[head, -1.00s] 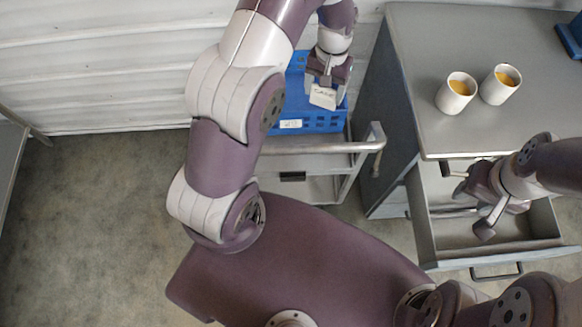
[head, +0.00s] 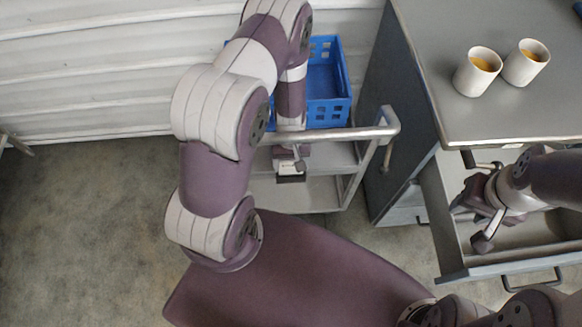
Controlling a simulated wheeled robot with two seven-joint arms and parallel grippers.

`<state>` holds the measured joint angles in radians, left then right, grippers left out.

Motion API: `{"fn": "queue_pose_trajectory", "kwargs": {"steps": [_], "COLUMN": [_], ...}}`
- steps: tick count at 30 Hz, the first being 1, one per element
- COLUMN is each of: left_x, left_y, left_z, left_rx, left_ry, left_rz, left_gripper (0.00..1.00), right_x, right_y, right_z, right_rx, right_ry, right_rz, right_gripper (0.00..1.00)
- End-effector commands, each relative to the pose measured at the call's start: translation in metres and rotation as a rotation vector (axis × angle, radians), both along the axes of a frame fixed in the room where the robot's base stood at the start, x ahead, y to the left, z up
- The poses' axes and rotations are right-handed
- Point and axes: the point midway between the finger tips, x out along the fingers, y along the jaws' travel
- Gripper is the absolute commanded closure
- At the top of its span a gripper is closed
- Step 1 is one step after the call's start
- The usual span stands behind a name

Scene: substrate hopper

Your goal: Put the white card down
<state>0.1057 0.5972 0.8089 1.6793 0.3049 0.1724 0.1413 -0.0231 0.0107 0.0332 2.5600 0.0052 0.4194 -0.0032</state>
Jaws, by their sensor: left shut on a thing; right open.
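My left gripper (head: 290,155) points down at the near side of the trolley, just below its top handle rail. It is shut on the white card (head: 289,168), which shows as a small pale patch under the fingers. The card appears just above a small dark block (head: 291,179) at the trolley's lower shelf; I cannot tell whether it touches it. My forearm hides part of the trolley and the blue crate. My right gripper (head: 478,222) is open in the pulled-out drawer (head: 520,238), with nothing seen between its fingers.
The blue crate (head: 330,113) sits on the trolley's top, behind my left wrist. The trolley's metal handle rail (head: 345,133) runs close to the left gripper. Two white cups (head: 477,73) with orange contents stand on the grey cabinet (head: 480,120). Floor is clear at left.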

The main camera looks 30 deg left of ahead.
Motion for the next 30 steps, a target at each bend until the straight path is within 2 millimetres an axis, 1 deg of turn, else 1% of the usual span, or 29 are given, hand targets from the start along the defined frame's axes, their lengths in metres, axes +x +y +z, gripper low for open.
{"fn": "queue_pose_trajectory", "kwargs": {"steps": [1,3,5,7,13,17,18,19,20,27,30], "left_x": [-0.002,-0.002,-0.001,-0.001,0.000,0.000,0.000,0.000,0.000,0.000,0.000], "left_y": [0.000,0.000,0.000,0.000,0.000,0.000,0.000,0.000,0.000,0.000,0.000], "left_z": [-0.013,-0.026,-0.033,-0.036,-0.035,-0.040,-0.038,-0.038,-0.038,-0.037,-0.028], "left_rx": [0.000,0.000,0.000,0.000,0.000,0.000,0.000,0.000,0.000,0.000,0.000], "left_ry": [0.004,0.004,0.004,0.001,0.001,0.001,0.001,0.001,0.001,0.002,0.001], "left_rz": [0.000,0.000,-0.001,-0.001,-0.001,-0.001,-0.001,-0.001,-0.001,-0.001,-0.002], "left_gripper": [0.60,0.60,0.60,0.60,0.60,0.60,0.13,0.04,0.01,0.01,0.01], "right_x": [0.000,0.000,0.000,0.000,0.000,0.000,0.000,0.000,0.000,0.000,0.000], "right_y": [0.000,0.000,0.000,0.000,0.000,0.000,0.000,0.000,0.000,0.000,0.000], "right_z": [-0.005,-0.007,-0.008,-0.008,-0.007,-0.012,-0.010,-0.010,-0.010,-0.009,-0.004], "right_rx": [0.000,0.000,0.000,0.000,0.000,0.000,0.000,0.000,0.000,0.000,0.000], "right_ry": [0.000,0.000,0.000,0.000,0.000,0.000,0.000,0.000,0.000,0.000,0.000], "right_rz": [0.000,0.000,0.000,0.000,0.000,0.000,0.000,0.000,0.000,0.000,0.000], "right_gripper": [0.57,0.57,0.57,0.57,0.57,0.57,0.57,0.57,0.57,0.57,0.57]}}
